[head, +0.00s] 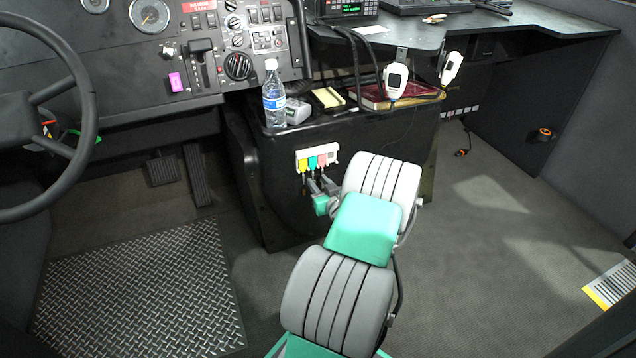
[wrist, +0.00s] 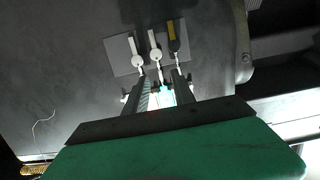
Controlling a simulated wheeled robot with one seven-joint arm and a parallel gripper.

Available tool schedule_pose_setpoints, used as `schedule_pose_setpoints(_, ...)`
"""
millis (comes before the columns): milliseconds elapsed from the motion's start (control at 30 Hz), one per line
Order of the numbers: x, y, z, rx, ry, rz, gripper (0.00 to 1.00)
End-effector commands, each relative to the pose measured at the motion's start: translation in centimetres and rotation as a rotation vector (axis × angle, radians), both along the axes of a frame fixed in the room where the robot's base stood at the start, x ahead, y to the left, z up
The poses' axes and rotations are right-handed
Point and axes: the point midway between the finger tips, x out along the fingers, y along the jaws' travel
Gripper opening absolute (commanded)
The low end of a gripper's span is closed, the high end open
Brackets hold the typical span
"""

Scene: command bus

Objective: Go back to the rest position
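My gripper (head: 318,186) is low in front of the black console box, just below a small panel (head: 317,158) with yellow, teal, red and white parts. In the wrist view my gripper (wrist: 164,84) has its two dark fingers apart. They point at a grey plate (wrist: 118,58) with two white toggles and one yellow toggle. A small bright cyan patch shows between the fingers; I cannot tell what it is, and nothing is clearly clamped. My arm is stretched out low toward the console.
A water bottle (head: 273,94), a red book (head: 385,98) and a white handset (head: 395,81) are on or above the console box. The steering wheel (head: 88,92) is at left. Pedals (head: 197,175) are below the dashboard. The floor at right is mostly clear.

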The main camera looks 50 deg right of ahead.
Motion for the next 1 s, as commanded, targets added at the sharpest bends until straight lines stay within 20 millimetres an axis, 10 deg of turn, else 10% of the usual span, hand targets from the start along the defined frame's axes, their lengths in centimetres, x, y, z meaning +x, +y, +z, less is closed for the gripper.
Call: schedule_pose_setpoints(1000, -4.8, 2.8, 0.0, 0.001, -0.001, -0.003, 0.31)
